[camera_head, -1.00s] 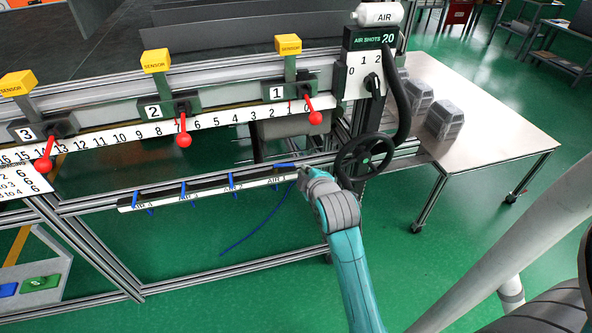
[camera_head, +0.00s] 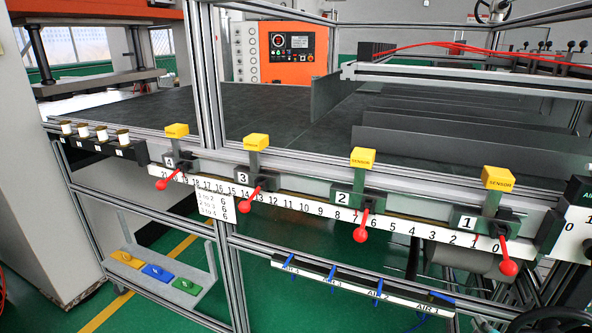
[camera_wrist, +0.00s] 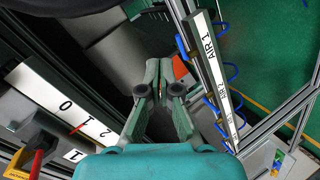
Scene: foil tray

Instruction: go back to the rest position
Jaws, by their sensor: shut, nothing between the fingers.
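My gripper (camera_wrist: 158,68) shows in the wrist view with its two grey-green fingers together and nothing between them. It is beside the machine's front frame. The white ruler strip with 0, 1 and 2 (camera_wrist: 62,98) is to its left, and the AIR rail (camera_wrist: 210,75) with blue hoses is to its right. My arm and gripper are out of the head view. That view shows the AIR rail (camera_head: 355,284) below the ruler (camera_head: 300,206).
Yellow sensors (camera_head: 362,158) and red-knobbed levers (camera_head: 362,232) stick out along the front rail. A low shelf with coloured blocks (camera_head: 158,273) stands at the lower left. An orange control panel (camera_head: 290,52) is behind the dark bed. Green floor shows under the frame.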

